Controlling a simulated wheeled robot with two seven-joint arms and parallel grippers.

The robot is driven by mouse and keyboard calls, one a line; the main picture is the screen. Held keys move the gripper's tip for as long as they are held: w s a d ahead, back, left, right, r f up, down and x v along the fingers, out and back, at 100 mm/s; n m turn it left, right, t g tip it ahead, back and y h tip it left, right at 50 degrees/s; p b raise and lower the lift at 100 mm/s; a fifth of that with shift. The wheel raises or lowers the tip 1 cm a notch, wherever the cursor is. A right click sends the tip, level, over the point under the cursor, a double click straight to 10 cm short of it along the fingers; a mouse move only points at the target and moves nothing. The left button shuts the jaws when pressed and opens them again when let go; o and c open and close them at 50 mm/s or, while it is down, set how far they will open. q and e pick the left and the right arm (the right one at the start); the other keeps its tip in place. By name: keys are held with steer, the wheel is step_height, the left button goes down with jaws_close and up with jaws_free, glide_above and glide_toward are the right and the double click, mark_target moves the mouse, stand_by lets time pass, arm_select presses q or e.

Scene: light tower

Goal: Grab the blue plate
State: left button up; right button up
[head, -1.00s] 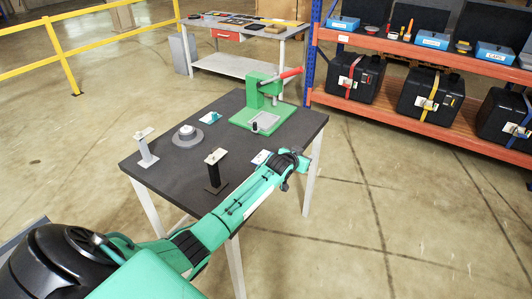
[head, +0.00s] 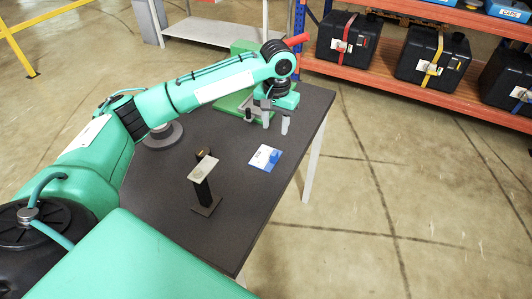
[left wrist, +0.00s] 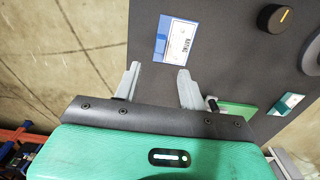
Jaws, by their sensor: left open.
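The blue plate (head: 265,158), a small flat piece with a white label and a blue block on it, lies on the dark table (head: 240,222) near its right edge. It also shows in the left wrist view (left wrist: 176,40), just beyond the fingertips. My left gripper (head: 275,121) points down over the table, behind the plate in the head view. Its two fingers stand apart with nothing between them in the left wrist view (left wrist: 159,72). My right gripper is not in view.
A black post with a light top (head: 202,180) stands left of the plate. A green press with a red handle (head: 297,40) is behind the gripper, partly hidden by my arm. A grey round base (head: 163,136) and a teal plate (left wrist: 288,104) are also on the table.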

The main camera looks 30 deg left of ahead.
arm_select(q)
glide_above(274, 153)
step_height(274, 153, down, 6)
steer(key=shift+f+p, duration=0.1)
steer(key=shift+p, duration=0.2)
steer(key=shift+d+f, duration=0.1)
steer(key=shift+f, duration=0.8)
step_height(274, 153, down, 4)
steer(key=shift+f+p, duration=0.1)
steer(key=shift+p, duration=0.55)
steer(key=shift+c, duration=0.6)
jaws_close()
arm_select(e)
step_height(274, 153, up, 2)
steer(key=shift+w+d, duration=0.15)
